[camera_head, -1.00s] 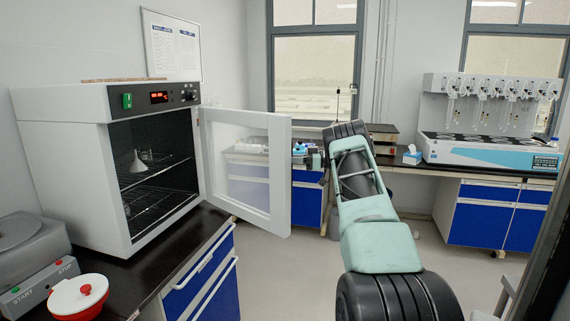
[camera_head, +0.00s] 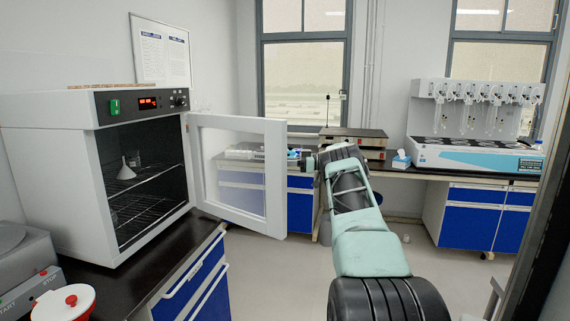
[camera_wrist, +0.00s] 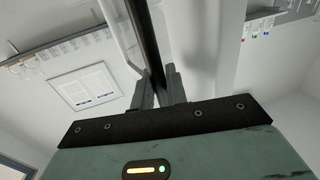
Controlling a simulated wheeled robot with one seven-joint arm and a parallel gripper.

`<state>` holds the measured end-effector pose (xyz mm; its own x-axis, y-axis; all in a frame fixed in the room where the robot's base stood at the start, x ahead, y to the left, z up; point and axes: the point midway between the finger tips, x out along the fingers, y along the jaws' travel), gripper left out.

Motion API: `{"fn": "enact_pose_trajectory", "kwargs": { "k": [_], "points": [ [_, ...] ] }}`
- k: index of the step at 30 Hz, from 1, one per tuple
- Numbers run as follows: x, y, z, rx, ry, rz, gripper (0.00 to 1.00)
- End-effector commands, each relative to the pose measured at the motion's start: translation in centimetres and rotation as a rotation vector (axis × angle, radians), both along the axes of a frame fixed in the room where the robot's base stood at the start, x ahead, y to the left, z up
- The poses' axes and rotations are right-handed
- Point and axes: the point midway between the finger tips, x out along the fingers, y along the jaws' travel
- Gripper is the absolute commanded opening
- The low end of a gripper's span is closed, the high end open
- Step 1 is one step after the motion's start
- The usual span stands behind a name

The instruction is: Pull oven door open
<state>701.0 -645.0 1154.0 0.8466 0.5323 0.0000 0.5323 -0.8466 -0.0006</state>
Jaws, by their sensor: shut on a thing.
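The white oven (camera_head: 60,185) stands on the dark bench at the left. Its framed glass door (camera_head: 276,180) is swung wide open to the right, baring the dark interior. The handle is hidden behind the door and arm in the head view.
Wire racks in the oven hold a white funnel (camera_head: 125,170) and a glass vessel. Blue cabinets (camera_head: 200,280) stand below the bench. Floor is clear between the benches.

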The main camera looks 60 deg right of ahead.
Motion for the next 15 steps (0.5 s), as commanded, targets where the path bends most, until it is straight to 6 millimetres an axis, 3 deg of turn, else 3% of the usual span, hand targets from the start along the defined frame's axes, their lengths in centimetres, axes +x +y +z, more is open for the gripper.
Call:
{"fn": "enact_pose_trajectory", "kwargs": {
  "k": [1,2,3,11,15],
  "points": [
    [0.2,0.1,0.2,-0.001,-0.004,0.002,0.23],
    [0.1,0.1,0.2,-0.001,-0.004,0.002,0.31],
    [0.1,0.1,0.2,-0.001,-0.004,0.001,0.32],
    [0.0,0.0,0.1,0.0,-0.001,0.001,0.32],
    [-1.1,-0.7,-0.1,-0.001,-0.002,-0.001,0.32]
  ]
}}
